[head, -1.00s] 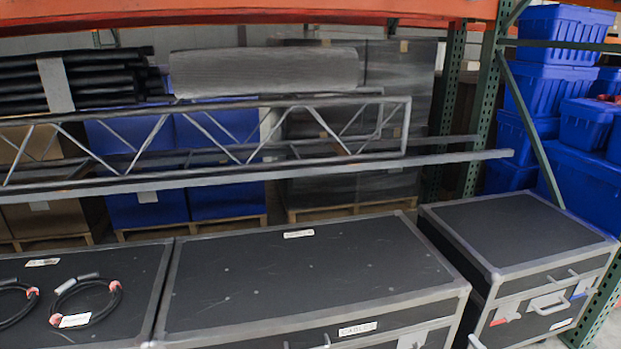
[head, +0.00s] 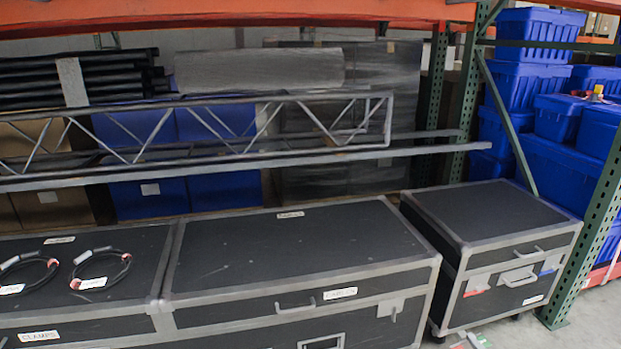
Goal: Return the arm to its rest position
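Neither of my grippers shows clearly in the head view, so their state is hidden from me. The long black flight case (head: 300,248) with grey edges stands in the middle, lid shut. A smaller black case (head: 490,222) stands to its right on casters. Another black case (head: 130,239) stands at the left, with two coiled black cables (head: 101,268) on its lid. Blue totes (head: 530,87) are stacked at the right behind the green rack post. No strap can be made out on them.
An orange rack beam (head: 230,12) crosses the top. Metal trusses (head: 220,160) lie above the cases, with black pipes (head: 110,78) behind. A green perforated post (head: 588,235) stands at the right. Bare floor (head: 590,315) shows at the lower right.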

